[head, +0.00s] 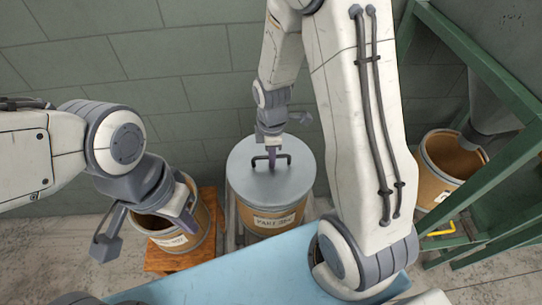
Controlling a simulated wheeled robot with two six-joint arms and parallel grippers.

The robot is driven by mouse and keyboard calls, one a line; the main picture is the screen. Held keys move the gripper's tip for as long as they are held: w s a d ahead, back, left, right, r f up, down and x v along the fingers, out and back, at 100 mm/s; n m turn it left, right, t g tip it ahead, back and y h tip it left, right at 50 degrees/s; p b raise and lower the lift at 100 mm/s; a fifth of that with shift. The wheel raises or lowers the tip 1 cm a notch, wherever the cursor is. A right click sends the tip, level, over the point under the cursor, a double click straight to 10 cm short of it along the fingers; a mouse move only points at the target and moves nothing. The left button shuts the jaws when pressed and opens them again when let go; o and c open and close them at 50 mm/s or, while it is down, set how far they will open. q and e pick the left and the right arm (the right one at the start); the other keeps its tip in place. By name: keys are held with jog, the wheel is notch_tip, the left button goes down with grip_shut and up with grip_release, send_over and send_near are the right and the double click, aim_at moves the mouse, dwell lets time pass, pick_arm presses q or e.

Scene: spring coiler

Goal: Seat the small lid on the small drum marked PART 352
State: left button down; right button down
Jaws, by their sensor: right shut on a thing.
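The small lid (249,178) is a flat grey disc with a dark bar handle. It covers the top of a brown drum (262,219) whose white label starts with PART; its number is too blurred to read surely. I cannot tell whether the lid is fully down on the rim or slightly above it. My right gripper (271,163) comes down from above and is shut on the lid's handle. My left gripper (146,226) is open and empty, in front of an open drum at the left.
The open brown drum (205,217) stands on a wooden pallet (159,259) at the left. Another open drum (432,178) stands at the right beside a green frame (501,165). A blue surface (235,276) lies in front. A grey block wall closes the back.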

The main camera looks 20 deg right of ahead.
jog(key=shift+f, duration=0.1)
dwell(0.3)
jog(key=shift+c, duration=1.3)
grip_release()
notch_tip(320, 180, up, 12)
jog(key=p, duration=1)
jog(key=shift+p, duration=0.35)
